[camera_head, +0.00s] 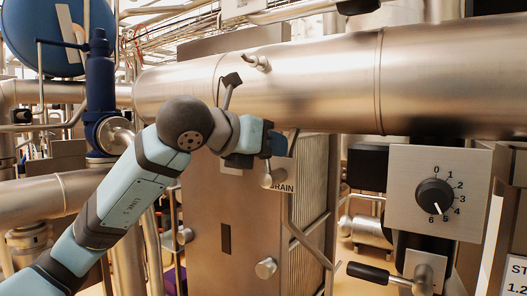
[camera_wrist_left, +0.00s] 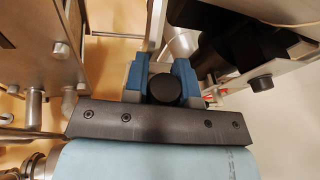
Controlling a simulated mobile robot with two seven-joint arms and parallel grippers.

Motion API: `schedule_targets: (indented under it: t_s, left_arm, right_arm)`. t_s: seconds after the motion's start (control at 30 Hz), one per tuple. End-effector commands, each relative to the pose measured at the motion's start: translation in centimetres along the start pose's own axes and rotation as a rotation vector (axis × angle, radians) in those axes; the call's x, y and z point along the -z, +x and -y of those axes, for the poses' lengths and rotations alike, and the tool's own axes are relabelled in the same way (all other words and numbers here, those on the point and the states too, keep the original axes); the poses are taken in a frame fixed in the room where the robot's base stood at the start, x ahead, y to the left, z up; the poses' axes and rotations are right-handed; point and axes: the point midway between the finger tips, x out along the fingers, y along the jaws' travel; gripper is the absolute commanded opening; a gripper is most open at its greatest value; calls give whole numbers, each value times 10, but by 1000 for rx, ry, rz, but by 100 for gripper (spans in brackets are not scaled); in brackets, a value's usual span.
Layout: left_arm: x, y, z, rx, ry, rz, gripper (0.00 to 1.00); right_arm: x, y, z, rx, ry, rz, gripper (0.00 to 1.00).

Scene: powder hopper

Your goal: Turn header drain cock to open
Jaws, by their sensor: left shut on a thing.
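My left gripper (camera_head: 276,146) reaches in from the left, in front of the large steel header pipe (camera_head: 300,85). Its blue fingers, also in the left wrist view (camera_wrist_left: 162,82), are shut on a round black knob (camera_wrist_left: 165,89), which looks like the handle end of the drain cock. A metal fitting of the cock (camera_head: 268,178) shows just below the gripper, beside a label plate (camera_head: 285,188) reading "DRAIN". The gripper hides most of the handle, so I cannot tell its full angle. My right gripper is not in view.
A dial (camera_head: 434,196) numbered 0 to 6 is on a panel at the right, with a black-handled lever (camera_head: 368,272) below it. A steel cabinet (camera_head: 225,220) stands behind my arm. A dark blue valve (camera_head: 100,95) is at the left. Pipes crowd the space.

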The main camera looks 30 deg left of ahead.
Motion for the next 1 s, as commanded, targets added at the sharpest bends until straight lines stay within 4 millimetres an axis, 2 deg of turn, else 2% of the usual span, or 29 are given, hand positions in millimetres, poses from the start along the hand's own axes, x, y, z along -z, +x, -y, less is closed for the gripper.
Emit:
schedule_targets:
  t_s: [0.4, 1.0]
  left_arm:
    - [3, 4, 14, -67, 223, -54, 0]
    - [5, 5, 18, -79, 276, -69, 0]
  right_arm:
    - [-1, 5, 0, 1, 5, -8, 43]
    - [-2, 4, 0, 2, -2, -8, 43]
